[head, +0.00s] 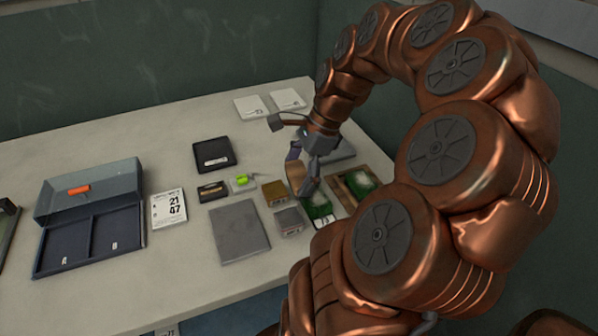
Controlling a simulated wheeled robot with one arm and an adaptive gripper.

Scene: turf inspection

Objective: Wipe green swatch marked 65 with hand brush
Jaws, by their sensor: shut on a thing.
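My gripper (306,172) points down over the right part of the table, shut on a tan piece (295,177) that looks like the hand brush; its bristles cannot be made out. Just below it lies a green turf swatch (318,209) with a white label (323,221) at its front edge. A second green swatch (360,182) sits in a brown wooden frame to the right. I cannot read a 65 on either swatch. The held piece is close above or at the nearer swatch; contact cannot be told. My arm covers the area to the right.
A metallic block (289,221), a gold-brown block (274,192) and a grey plate (240,230) lie left of the swatches. Farther left are a black box (212,154), a card reading 21 and 47 (168,208) and a divided tray (117,188). White tiles (251,107) lie behind.

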